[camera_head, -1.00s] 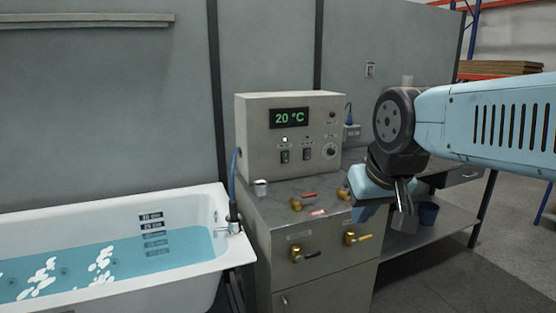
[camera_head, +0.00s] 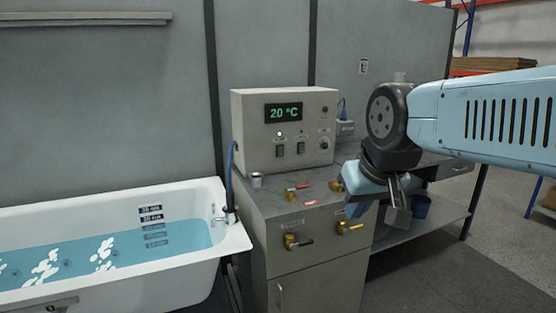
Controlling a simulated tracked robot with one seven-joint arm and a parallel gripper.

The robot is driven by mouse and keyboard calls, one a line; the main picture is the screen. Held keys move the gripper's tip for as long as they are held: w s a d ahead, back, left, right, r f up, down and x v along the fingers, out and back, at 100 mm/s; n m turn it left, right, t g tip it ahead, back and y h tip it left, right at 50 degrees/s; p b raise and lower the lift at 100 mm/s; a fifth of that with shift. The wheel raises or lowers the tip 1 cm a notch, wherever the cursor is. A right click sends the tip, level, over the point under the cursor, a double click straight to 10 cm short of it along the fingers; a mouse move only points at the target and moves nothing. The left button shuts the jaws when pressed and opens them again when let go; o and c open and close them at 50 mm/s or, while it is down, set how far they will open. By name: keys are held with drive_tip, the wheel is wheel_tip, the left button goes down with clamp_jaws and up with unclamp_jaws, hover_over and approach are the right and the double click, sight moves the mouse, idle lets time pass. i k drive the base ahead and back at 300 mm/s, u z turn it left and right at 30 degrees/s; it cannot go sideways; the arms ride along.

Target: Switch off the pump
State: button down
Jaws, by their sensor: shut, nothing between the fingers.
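The grey control box (camera_head: 285,132) stands on a metal cabinet right of the bathtub. Its green display (camera_head: 284,113) reads 20 °C. Two rocker switches sit below: a green one on the left (camera_head: 280,151) and a dark one on the right (camera_head: 301,148). A lamp (camera_head: 279,133) above the left switch is lit. The small labels are too blurred to tell which switch is the pump's. A round knob (camera_head: 324,144) is at the right. My gripper (camera_head: 397,214) is shut and empty, pointing down to the right of the box, apart from it.
The cabinet top (camera_head: 272,201) holds a small metal cup (camera_head: 256,179) and red-handled valves (camera_head: 298,188). Two brass valves (camera_head: 291,242) (camera_head: 349,228) stick out from its front. The bathtub (camera_head: 205,258) of water is at left, and a metal side table (camera_head: 430,230) at right.

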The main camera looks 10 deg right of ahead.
sight(280, 148)
drive_tip(key=k, duration=0.5)
drive_tip(key=u, duration=0.4)
drive_tip(key=i, duration=1.4)
drive_tip(key=z, duration=0.6)
